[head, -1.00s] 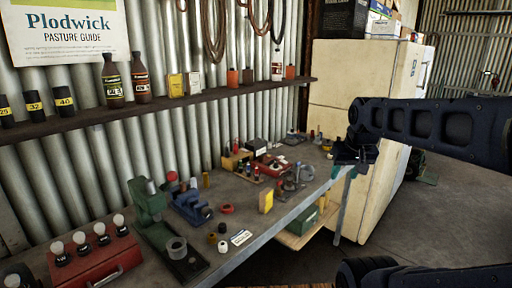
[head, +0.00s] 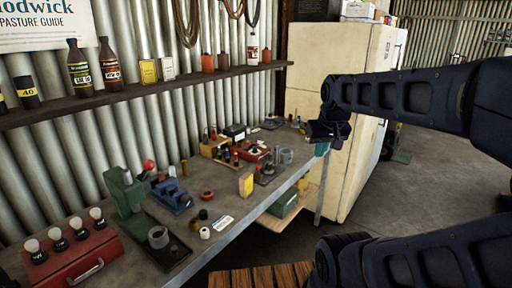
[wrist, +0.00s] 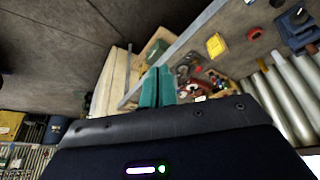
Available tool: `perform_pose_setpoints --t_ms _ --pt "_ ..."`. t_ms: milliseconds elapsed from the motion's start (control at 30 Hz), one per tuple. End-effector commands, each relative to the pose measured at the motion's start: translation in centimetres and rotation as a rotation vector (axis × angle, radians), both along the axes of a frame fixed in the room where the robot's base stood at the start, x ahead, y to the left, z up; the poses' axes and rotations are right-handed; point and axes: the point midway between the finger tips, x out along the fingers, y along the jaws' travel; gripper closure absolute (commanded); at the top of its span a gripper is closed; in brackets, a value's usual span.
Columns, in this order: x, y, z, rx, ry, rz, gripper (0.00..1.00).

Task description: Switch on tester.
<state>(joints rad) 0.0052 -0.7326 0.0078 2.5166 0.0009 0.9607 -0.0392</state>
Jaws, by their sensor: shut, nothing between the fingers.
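On the bench, a red unit with a dark top and pale details (head: 252,151) stands near the far end among small parts. A red box with several white bulbs on top (head: 72,254) stands at the near left. I cannot tell for sure which is the tester, and no switch position is readable. My gripper (head: 321,149) is at the far right end of the bench, apart from both units. In the wrist view its teal fingers (wrist: 157,87) are together and empty, with the bench beyond them.
The bench (head: 237,237) carries a green press (head: 124,194), a blue vise-like tool (head: 171,195) and a yellow block (head: 246,185). A shelf (head: 140,94) with bottles runs above. A cream fridge (head: 332,84) stands past the bench end. The floor to the right is open.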

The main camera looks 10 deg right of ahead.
Motion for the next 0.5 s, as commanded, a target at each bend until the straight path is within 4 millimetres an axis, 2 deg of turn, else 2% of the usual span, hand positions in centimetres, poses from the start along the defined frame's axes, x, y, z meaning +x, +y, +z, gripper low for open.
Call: perform_pose_setpoints --t_ms 167,500 --pt "2.9 0.3 1.6 -0.052 0.019 0.107 1.00" --pt "10.0 1.1 4.5 -0.167 0.062 0.375 1.00"
